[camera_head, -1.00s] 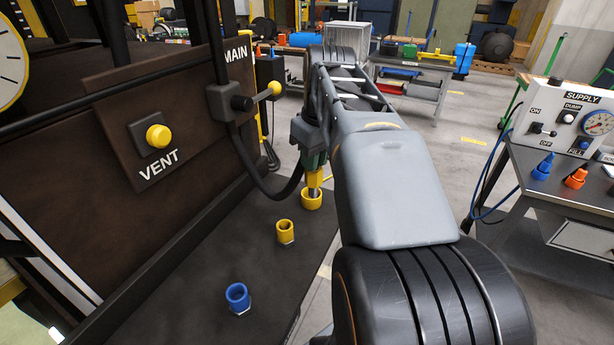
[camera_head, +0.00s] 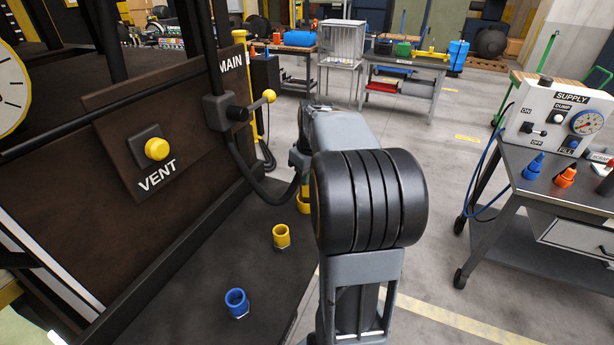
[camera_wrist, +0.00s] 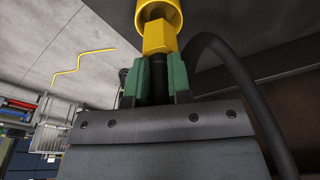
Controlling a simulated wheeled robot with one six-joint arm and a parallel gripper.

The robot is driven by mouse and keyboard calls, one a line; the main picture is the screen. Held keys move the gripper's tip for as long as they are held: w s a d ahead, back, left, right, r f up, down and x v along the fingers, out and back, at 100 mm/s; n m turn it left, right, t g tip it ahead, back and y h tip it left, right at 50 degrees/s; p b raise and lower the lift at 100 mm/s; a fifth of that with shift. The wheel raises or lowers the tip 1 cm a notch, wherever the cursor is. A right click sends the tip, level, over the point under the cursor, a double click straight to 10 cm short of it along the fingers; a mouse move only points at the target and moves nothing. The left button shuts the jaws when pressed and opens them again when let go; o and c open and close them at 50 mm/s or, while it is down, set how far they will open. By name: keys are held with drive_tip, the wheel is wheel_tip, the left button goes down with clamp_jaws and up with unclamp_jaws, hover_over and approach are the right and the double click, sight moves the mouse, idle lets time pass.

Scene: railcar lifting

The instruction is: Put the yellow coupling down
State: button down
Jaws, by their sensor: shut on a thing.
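The yellow coupling (camera_wrist: 158,38) is a hex piece on the end of a black hose. My gripper (camera_wrist: 160,82) is shut on it, with green jaws on both sides of the black neck behind the hex. A wider yellow ring (camera_wrist: 160,8) surrounds the far end at the top of the wrist view. I cannot tell whether it belongs to the coupling. In the head view my gripper (camera_head: 299,163) is low over the far part of the dark deck, partly hidden by my arm. The lower yellow part (camera_head: 304,205) shows below it; contact with the deck is unclear.
A yellow socket (camera_head: 281,236) and a blue socket (camera_head: 236,302) stand nearer on the deck (camera_head: 215,255). The brown panel with the VENT knob (camera_head: 157,149) and MAIN valve (camera_head: 238,108) rises at left. The hose (camera_head: 262,185) loops beside my gripper. A SUPPLY cart (camera_head: 557,203) stands right.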

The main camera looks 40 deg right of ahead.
drive_tip(key=shift+f, duration=0.35)
drive_tip(key=shift+f, duration=0.2)
drive_tip(key=c, duration=1.1)
unclamp_jaws()
drive_tip(key=shift+o, duration=0.2)
wheel_tip(320, 180, up, 12)
drive_tip(key=s, duration=0.2)
drive_tip(key=s+a+f+t, duration=0.1)
drive_tip(key=s+a+f, duration=0.2)
drive_tip(key=a, duration=0.4)
drive_tip(key=s+a+f, duration=0.4)
drive_tip(key=a+f, duration=0.1)
drive_tip(key=a, duration=0.1)
drive_tip(key=s+a+f+m+t, duration=0.1)
drive_tip(key=s+a+f, duration=0.2)
drive_tip(key=a, duration=0.4)
drive_tip(key=shift+s+a+f+t, duration=0.25)
drive_tip(key=shift+a+f+t, duration=0.1)
drive_tip(key=shift+f, duration=0.4)
